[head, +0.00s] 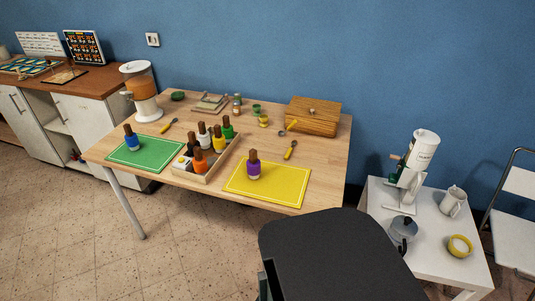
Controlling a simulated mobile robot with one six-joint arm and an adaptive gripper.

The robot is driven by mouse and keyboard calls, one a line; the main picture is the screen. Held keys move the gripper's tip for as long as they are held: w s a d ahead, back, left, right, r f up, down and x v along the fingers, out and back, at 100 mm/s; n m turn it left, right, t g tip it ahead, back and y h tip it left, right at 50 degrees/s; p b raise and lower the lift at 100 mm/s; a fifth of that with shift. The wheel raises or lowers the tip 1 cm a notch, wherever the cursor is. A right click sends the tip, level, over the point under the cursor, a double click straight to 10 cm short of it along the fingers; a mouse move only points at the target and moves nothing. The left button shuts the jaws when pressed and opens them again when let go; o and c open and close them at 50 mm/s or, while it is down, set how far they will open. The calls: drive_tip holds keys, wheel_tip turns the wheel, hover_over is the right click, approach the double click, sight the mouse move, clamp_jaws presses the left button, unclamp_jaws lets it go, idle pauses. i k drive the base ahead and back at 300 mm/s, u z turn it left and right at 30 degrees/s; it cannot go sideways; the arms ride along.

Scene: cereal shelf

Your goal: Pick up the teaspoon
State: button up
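Three small utensils lie on the wooden table (210,109). One with a yellow handle and a small greyish end (288,128) lies in front of the wooden box. A second yellow-handled utensil (290,150) lies just behind the yellow mat. A third yellow-handled utensil (168,125) lies at the left, behind the green mat. They are too small for me to tell which is the teaspoon. My gripper is not in view.
A green mat (158,163) and a yellow mat (290,186) lie along the table's front. A tray of several bottles (208,175) stands between them. A purple bottle (254,167) stands on the yellow mat. A wooden box (313,116) and a juice dispenser (142,90) stand behind.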

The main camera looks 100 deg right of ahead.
sight(294, 142)
drive_tip(key=u, duration=0.2)
drive_tip(key=i, duration=0.35)
drive_tip(key=z, duration=3.1)
drive_tip(key=i, duration=0.15)
drive_tip(key=z, duration=1.2)
